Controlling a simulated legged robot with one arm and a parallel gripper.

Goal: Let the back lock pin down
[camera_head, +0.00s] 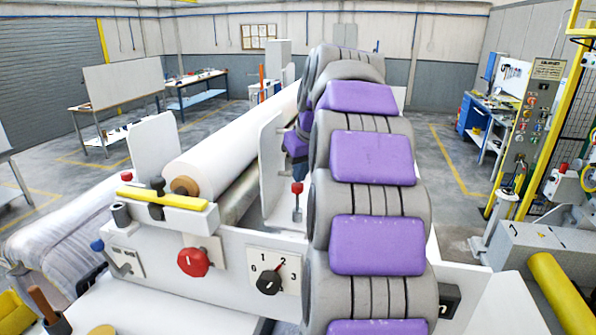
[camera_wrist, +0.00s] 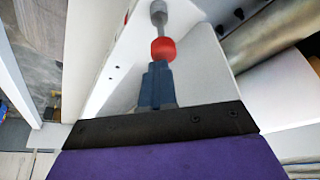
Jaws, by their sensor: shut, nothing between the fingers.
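A lock pin with a red knob (camera_head: 297,188) and a grey shaft stands upright beside the white end plate (camera_head: 270,165) in the head view. In the wrist view a red knob (camera_wrist: 164,49) on a grey shaft (camera_wrist: 158,13) lies just beyond my fingertips. My gripper (camera_wrist: 157,68) shows there as blue-grey fingers, shut with nothing held. I cannot tell whether the tips touch the knob. In the head view my arm hides most of my gripper, and its fingertips do not show clearly. I cannot tell how far the pin is raised.
A white roll (camera_head: 205,160) lies left of the end plate. The front panel carries a red knob (camera_head: 194,262), a numbered dial (camera_head: 268,284) and a yellow bar (camera_head: 162,198). A control post (camera_head: 530,125) stands at right. Open floor lies behind the machine.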

